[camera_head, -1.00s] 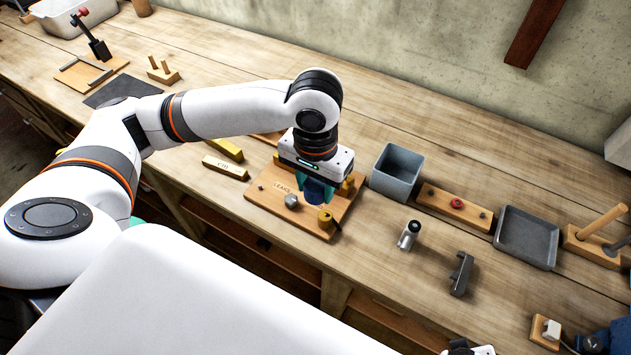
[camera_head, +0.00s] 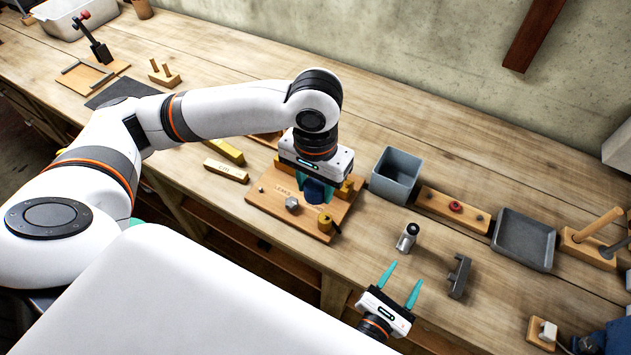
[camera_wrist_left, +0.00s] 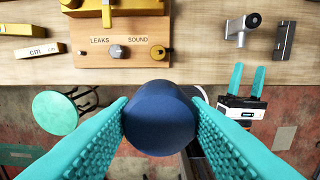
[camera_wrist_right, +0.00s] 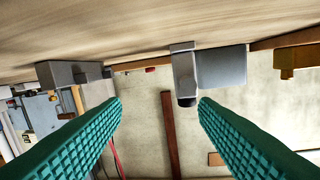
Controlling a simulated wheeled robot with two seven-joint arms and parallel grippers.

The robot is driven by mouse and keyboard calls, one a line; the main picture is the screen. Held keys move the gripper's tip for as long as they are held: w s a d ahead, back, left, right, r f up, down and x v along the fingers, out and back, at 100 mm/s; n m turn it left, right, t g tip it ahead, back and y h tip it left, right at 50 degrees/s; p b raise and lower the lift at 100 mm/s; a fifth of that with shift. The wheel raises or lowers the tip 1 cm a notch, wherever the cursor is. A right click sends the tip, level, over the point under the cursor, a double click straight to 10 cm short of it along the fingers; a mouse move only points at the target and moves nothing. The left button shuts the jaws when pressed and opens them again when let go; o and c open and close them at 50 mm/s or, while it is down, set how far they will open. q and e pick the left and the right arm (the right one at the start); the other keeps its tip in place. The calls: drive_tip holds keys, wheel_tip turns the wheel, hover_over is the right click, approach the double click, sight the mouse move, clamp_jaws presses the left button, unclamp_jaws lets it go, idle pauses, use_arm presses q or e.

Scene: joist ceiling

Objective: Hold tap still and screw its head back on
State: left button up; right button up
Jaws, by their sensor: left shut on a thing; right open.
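My left gripper (camera_head: 314,188) is shut on a blue round piece (camera_wrist_left: 158,118), which sits between its teal fingers above the board marked LEAKS. I cannot tell for sure whether this piece is the tap's head. A small silver tap-like body (camera_head: 405,241) with a dark round end stands on the bench, right of the board. It also shows in the left wrist view (camera_wrist_left: 238,28) and the right wrist view (camera_wrist_right: 183,68). My right gripper (camera_head: 402,277) is open and empty, at the bench's front edge, apart from the silver body and nearer me.
The wooden LEAKS board (camera_head: 262,204) carries a grey knob and yellow fittings. A grey bin (camera_head: 396,178), a wooden block with a red piece (camera_head: 456,204) and a grey tray (camera_head: 525,240) stand behind. A dark bracket (camera_head: 459,276) lies right of the silver body.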

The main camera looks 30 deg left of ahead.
sight(408, 239)
drive_tip(key=a+n+y, duration=0.1)
drive_tip(key=a+n, duration=0.1)
drive_tip(key=shift+s+a+f+n+t+y, duration=0.2)
drive_tip(key=shift+n+t+y, duration=0.1)
drive_tip(key=shift+n+y, duration=0.1)
drive_tip(key=shift+w+a, duration=0.1)
drive_tip(key=shift+w, duration=0.05)
use_arm(q)
drive_tip(key=shift+f+b, duration=0.75)
drive_tip(key=shift+b, duration=0.05)
use_arm(e)
drive_tip(key=w, duration=1.1)
drive_tip(key=shift+w, duration=0.3)
clamp_jaws()
use_arm(q)
drive_tip(key=shift+d, duration=0.1)
